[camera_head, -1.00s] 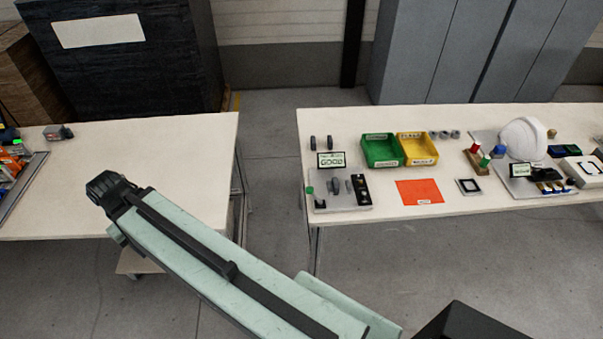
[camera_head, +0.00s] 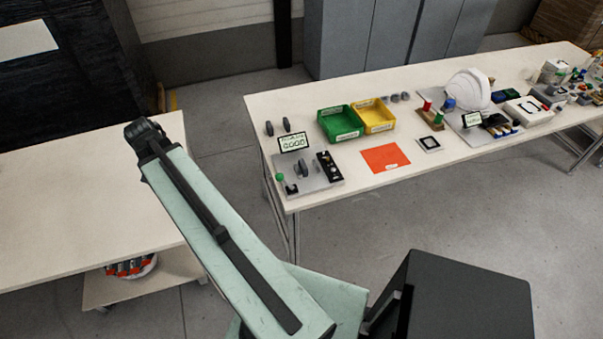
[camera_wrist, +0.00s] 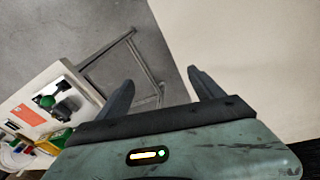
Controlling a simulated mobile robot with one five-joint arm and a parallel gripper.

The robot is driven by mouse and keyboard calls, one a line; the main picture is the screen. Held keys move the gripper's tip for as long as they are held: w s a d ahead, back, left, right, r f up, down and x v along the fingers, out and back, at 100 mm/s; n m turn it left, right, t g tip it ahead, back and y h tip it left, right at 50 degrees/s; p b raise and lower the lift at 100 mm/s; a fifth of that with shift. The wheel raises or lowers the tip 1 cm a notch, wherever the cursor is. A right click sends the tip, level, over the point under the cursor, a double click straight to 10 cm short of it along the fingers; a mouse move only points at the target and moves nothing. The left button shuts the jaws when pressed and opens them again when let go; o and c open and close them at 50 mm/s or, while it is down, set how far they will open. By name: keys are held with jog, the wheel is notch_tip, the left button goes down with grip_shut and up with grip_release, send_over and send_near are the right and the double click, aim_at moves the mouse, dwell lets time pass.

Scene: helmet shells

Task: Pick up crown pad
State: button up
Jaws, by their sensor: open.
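I cannot tell which of the small parts is the crown pad. A white helmet shell (camera_head: 468,90) stands on the right table, with small dark parts (camera_head: 494,120) in front of it. Two small dark grey upright pieces (camera_head: 287,125) stand at that table's left end, behind a sign. My gripper (camera_wrist: 160,82) is open and empty in the wrist view, its two dark fingers apart. In the head view its dark end (camera_head: 145,132) is over the gap side of the left table, well away from the helmet.
The right table (camera_head: 345,187) carries a green bin (camera_head: 340,134), a yellow bin (camera_head: 392,127), an orange sheet (camera_head: 385,158) and a grey fixture plate (camera_head: 322,182). The left table (camera_head: 70,200) is bare where it shows. Grey floor lies between the tables.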

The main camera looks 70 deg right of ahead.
jog(key=s+d+f+m+g+b, duration=0.1)
jog(key=s+d+f+m+b, duration=0.1)
jog(key=s+d+m, duration=0.9)
jog(key=m+g, duration=0.2)
jog(key=m, duration=0.2)
send_over(303, 164)
jog(key=w+a, duration=0.2)
jog(key=shift+s+d+h+b, duration=0.2)
jog(key=shift+d+h+b, duration=0.05)
jog(key=shift+h+b, duration=0.15)
jog(key=b+x, duration=0.7)
jog(key=x, duration=0.1)
jog(key=shift+w+a+f+b, duration=0.1)
jog(key=shift+w+f+b, duration=0.1)
jog(key=shift+w+b, duration=0.1)
jog(key=shift+r, duration=0.2)
jog(key=c, duration=1.5)
notch_tip(303, 164, up, 10)
jog(key=p, duration=1)
jog(key=shift+c, duration=0.2)
jog(key=shift+w, duration=0.1)
